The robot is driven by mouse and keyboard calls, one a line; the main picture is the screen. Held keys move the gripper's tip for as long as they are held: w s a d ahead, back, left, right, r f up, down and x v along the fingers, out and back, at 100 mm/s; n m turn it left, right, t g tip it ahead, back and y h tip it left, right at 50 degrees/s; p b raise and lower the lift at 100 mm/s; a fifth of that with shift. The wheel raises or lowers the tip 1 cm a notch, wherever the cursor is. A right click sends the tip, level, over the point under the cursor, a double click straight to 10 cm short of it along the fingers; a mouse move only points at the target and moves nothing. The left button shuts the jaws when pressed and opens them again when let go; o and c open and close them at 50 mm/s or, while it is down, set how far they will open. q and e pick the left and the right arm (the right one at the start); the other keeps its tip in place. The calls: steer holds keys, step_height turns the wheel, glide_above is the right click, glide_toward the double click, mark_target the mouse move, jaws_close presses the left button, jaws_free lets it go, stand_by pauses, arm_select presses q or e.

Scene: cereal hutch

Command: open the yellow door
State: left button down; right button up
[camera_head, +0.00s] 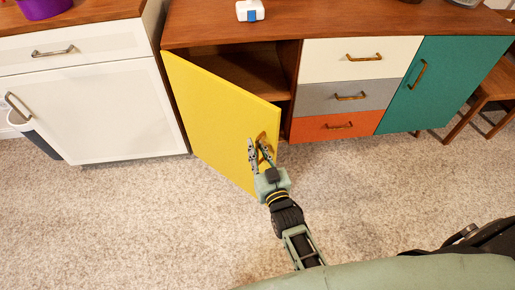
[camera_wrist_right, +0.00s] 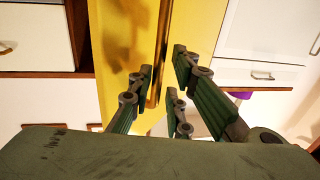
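The yellow door (camera_head: 215,115) of the wooden cabinet stands partly open, swung outward from its left edge, with the dark inside showing behind it. Its brass handle (camera_head: 264,142) is near the free edge. My right gripper (camera_head: 259,150) is at this handle. The yellow door (camera_wrist_right: 125,40) fills the middle of that view. My left gripper is not in view.
White drawers and a white cabinet (camera_head: 115,110) stand left of the door. White, grey and orange drawers (camera_head: 345,97) and a green door (camera_head: 445,80) are to the right. A white and blue item (camera_head: 250,11) sits on top. The carpet (camera_head: 400,200) in front is clear.

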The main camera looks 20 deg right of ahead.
steer(key=s, duration=1.1)
steer(key=shift+s+d, duration=0.2)
steer(key=shift+d, duration=0.15)
steer(key=shift+c, duration=0.5)
